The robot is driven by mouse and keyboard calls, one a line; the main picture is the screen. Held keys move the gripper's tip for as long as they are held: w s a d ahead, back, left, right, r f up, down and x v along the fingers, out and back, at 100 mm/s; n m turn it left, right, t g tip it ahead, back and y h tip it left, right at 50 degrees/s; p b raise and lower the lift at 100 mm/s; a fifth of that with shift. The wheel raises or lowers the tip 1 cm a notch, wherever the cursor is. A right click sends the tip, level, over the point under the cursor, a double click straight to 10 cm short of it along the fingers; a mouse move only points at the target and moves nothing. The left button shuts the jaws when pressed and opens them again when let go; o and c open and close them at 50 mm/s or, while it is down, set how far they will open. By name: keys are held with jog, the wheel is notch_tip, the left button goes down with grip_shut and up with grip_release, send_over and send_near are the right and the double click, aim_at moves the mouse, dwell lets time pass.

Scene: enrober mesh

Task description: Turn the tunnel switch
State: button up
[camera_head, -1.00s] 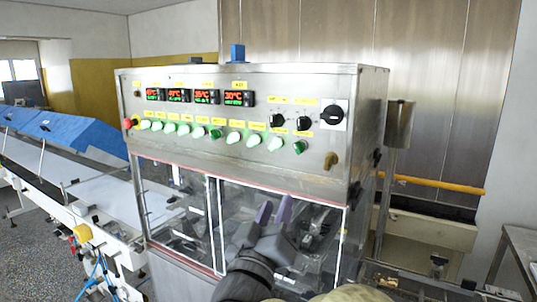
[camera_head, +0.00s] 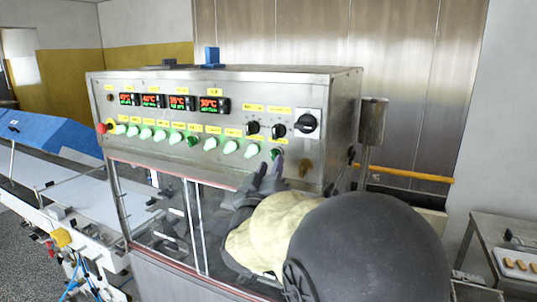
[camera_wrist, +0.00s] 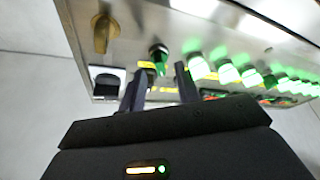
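A row of switches runs along the steel control panel (camera_head: 150,88), under yellow labels too small to read, so I cannot tell by label which is the tunnel switch. The rightmost switch of the lower row (camera_head: 277,153) is dark green. The same dark green knob (camera_wrist: 159,57) shows in the wrist view, just beyond and between my fingertips. My gripper (camera_head: 268,170) is just below this switch in the head view. In the wrist view my gripper (camera_wrist: 161,70) has its fingers apart, with a gap around the knob's line. I cannot tell whether they touch it.
Several lit pale green switches (camera_head: 210,143) stand left of it. Two black knobs (camera_head: 278,131) and a black rotary switch on a white plate (camera_head: 307,123) sit above right. A brass fitting (camera_wrist: 103,32) juts out nearby. A red button (camera_head: 101,128) is at the panel's left end.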

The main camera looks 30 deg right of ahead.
aim_at(274, 155)
jog(key=shift+p+x, duration=0.3)
jog(key=shift+x, duration=0.95)
grip_shut()
